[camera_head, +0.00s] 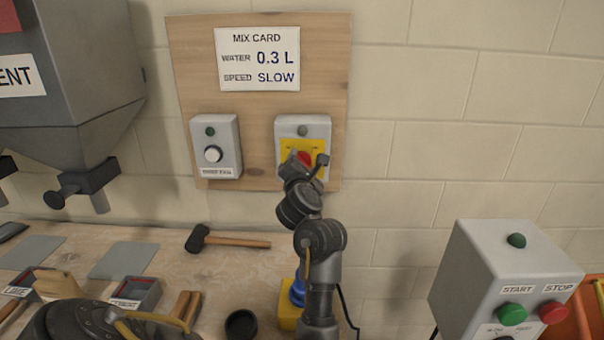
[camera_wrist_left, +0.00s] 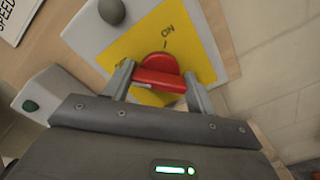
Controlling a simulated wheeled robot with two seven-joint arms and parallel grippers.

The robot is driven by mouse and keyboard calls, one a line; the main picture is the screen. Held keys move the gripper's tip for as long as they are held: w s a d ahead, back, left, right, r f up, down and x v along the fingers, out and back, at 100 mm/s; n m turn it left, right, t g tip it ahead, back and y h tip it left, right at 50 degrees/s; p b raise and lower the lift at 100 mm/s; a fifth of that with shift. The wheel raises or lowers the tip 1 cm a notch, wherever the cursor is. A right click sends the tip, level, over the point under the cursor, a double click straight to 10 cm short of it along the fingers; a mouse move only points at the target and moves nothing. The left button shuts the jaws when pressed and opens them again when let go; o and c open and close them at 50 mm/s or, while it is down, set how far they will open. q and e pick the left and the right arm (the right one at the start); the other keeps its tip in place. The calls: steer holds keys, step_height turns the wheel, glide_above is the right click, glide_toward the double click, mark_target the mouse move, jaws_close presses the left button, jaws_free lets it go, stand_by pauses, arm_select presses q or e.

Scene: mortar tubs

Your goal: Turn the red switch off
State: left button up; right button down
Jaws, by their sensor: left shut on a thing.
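The red switch (camera_head: 304,157) is a rotary knob on a yellow plate (camera_head: 288,148), fixed to a grey box (camera_head: 303,124) on a wooden wall board. In the left wrist view the red switch (camera_wrist_left: 158,76) has a raised bar lying roughly across the picture, with the word ON above it. My left gripper (camera_head: 307,162) is at the switch. Its fingers in the left wrist view (camera_wrist_left: 156,84) are shut on the bar, one at each side. The grey lamp (camera_wrist_left: 112,11) on the box looks unlit. Other plate markings are hidden. My right gripper is not in view.
A second box with a white button (camera_head: 213,154) is left of the switch box. A hammer (camera_head: 226,241) and a black cup (camera_head: 241,325) are on the bench below. A START/STOP box (camera_head: 470,268) stands at the right. The wall between is clear.

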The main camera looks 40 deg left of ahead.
arm_select(q)
steer(key=shift+n, duration=0.3)
stand_by(0.4)
steer(key=o, duration=1)
steer(key=shift+r, duration=0.1)
